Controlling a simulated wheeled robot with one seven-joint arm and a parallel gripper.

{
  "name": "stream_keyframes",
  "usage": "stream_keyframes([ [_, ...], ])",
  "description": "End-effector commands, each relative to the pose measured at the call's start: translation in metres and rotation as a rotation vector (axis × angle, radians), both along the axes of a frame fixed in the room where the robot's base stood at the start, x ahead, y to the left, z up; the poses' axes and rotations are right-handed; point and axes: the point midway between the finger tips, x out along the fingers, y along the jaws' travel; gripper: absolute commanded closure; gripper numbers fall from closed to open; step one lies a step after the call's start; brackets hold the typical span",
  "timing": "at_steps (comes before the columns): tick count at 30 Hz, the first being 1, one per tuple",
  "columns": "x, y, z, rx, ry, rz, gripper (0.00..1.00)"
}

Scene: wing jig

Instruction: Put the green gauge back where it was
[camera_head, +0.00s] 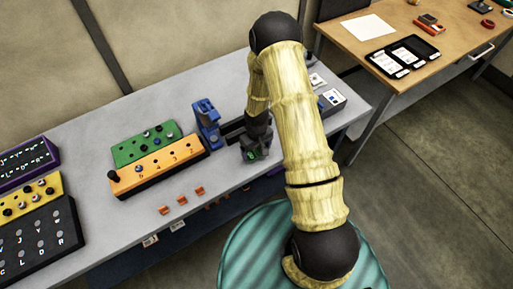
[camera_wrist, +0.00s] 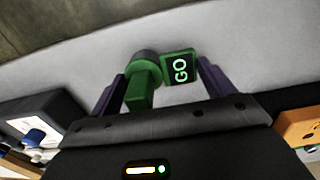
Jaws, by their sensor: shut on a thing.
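The green gauge (camera_wrist: 178,68) shows in the wrist view as a green block with a white "GO" on a dark face, beside a grey-green round part and a green stem. My gripper (camera_wrist: 160,74) is shut on it, with a purple finger on either side. In the head view my gripper (camera_head: 257,145) is over the right half of the grey bench (camera_head: 215,185), and a small green bit of the gauge (camera_head: 252,155) shows below it. I cannot tell whether the gauge touches the bench. My arm hides part of the bench behind.
A blue clamp-like device (camera_head: 207,120) and a black piece (camera_head: 232,130) stand just left of my gripper. An orange board (camera_head: 160,167) and a green board (camera_head: 146,143) lie further left. Small orange blocks (camera_head: 182,200) lie in front. A grey box (camera_head: 331,102) stands to the right.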

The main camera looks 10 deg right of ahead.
Motion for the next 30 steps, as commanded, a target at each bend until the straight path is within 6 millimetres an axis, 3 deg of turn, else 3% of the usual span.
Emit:
stream_keyframes([
  [11,0.001,0.0,-0.004,0.001,-0.002,0.0,0.59],
  [12,0.0,0.0,-0.004,0.0,-0.001,0.001,0.17],
  [15,0.0,-0.001,-0.003,0.0,-0.001,-0.001,0.0],
  [23,0.0,-0.001,-0.002,0.0,-0.001,-0.001,0.0],
  [30,0.002,0.001,0.013,0.002,-0.006,0.001,0.0],
])
